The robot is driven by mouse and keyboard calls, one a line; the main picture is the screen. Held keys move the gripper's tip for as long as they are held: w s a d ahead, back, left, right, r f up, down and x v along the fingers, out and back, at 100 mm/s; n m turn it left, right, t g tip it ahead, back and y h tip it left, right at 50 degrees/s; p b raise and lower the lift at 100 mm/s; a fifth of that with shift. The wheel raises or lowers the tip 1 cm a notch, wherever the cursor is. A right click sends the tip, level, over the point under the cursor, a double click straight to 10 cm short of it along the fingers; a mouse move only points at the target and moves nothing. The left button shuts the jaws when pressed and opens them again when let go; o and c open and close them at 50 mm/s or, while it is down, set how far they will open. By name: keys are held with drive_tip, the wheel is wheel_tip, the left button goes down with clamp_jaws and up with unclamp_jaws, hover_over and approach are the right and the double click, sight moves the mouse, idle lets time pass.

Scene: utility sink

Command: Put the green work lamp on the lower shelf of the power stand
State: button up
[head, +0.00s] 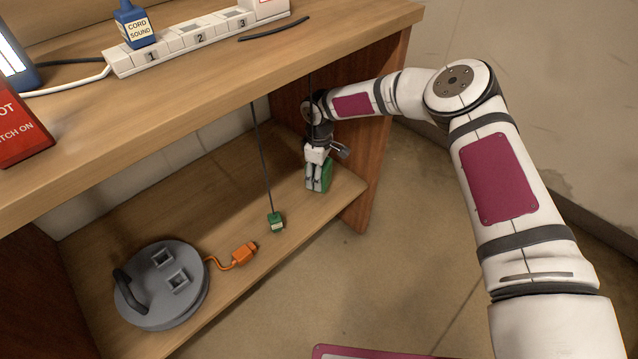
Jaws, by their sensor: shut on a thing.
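The power stand is a wooden unit with an upper top and a lower shelf (225,285). My gripper (316,185) reaches in under the top, over the right end of the lower shelf. Its jaws point down and are shut on the green work lamp (327,174), a green block-like body partly hidden by the fingers. The lamp is at or very near the shelf surface; I cannot tell whether it touches. A green plug (276,222) on a dark cord lies on the shelf to the left of the gripper.
A grey cable reel (160,290) with an orange plug (245,252) lies on the shelf's left part. The top holds a white power strip (205,38), a blue "cord sound" plug (134,24) and a red sign (18,130). A side panel (380,150) closes the right end.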

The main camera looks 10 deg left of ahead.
sight(327, 167)
drive_tip(key=shift+f+b, duration=0.8)
drive_tip(key=shift+f, duration=0.95)
drive_tip(key=shift+f, duration=0.1)
drive_tip(key=o, duration=1.6)
wheel_tip(327, 167, up, 8)
drive_tip(key=p, duration=0.3)
drive_tip(key=shift+f, duration=0.15)
